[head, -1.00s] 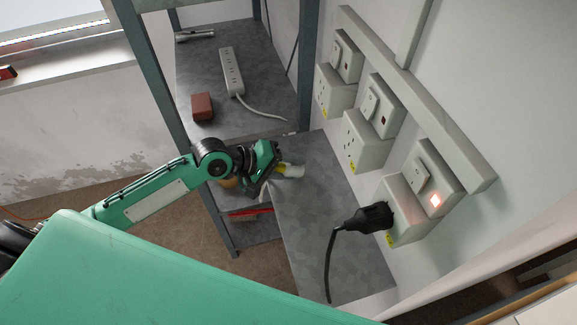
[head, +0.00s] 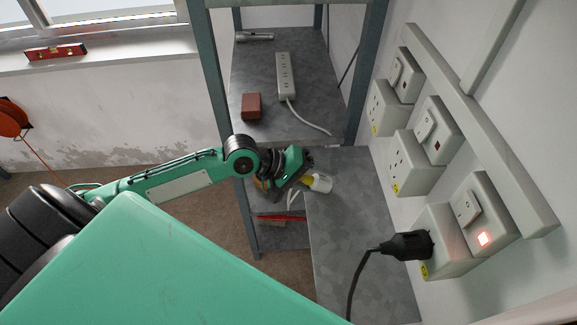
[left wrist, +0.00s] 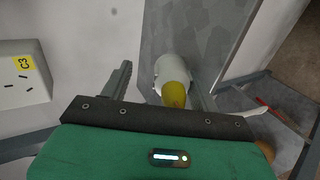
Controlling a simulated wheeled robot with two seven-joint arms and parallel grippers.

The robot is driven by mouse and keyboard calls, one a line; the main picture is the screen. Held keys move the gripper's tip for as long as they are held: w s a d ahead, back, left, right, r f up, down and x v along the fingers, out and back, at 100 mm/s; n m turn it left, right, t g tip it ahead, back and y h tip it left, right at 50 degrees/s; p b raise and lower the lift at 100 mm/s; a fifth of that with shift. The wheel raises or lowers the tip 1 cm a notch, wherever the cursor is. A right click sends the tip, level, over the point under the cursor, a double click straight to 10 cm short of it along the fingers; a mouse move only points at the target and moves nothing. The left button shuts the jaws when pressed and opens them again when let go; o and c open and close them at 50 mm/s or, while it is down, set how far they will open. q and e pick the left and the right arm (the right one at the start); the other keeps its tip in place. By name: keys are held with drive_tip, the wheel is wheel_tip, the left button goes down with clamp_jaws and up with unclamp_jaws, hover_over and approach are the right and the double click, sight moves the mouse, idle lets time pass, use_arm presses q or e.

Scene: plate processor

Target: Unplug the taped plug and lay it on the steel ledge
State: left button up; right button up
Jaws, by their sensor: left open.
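A white plug with yellow tape (head: 319,183) lies on the steel ledge (head: 350,225), near the ledge's far left edge. Its white body and yellow end also show in the left wrist view (left wrist: 172,75). My left gripper (head: 305,176) is open close beside the plug. In the left wrist view its fingers stand apart on either side of the plug; whether they touch it I cannot tell. A white cord hangs near the ledge's edge below the gripper. My right gripper is not in view.
Wall sockets line the right; the middle socket (head: 414,163) is empty. A shelf behind holds a power strip (head: 286,76) and a red-brown block (head: 251,105).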

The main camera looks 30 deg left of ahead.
use_arm(q)
drive_tip(key=b+v, duration=0.2)
drive_tip(key=v, duration=0.8)
drive_tip(key=shift+r, duration=0.5)
drive_tip(key=shift+a, duration=0.15)
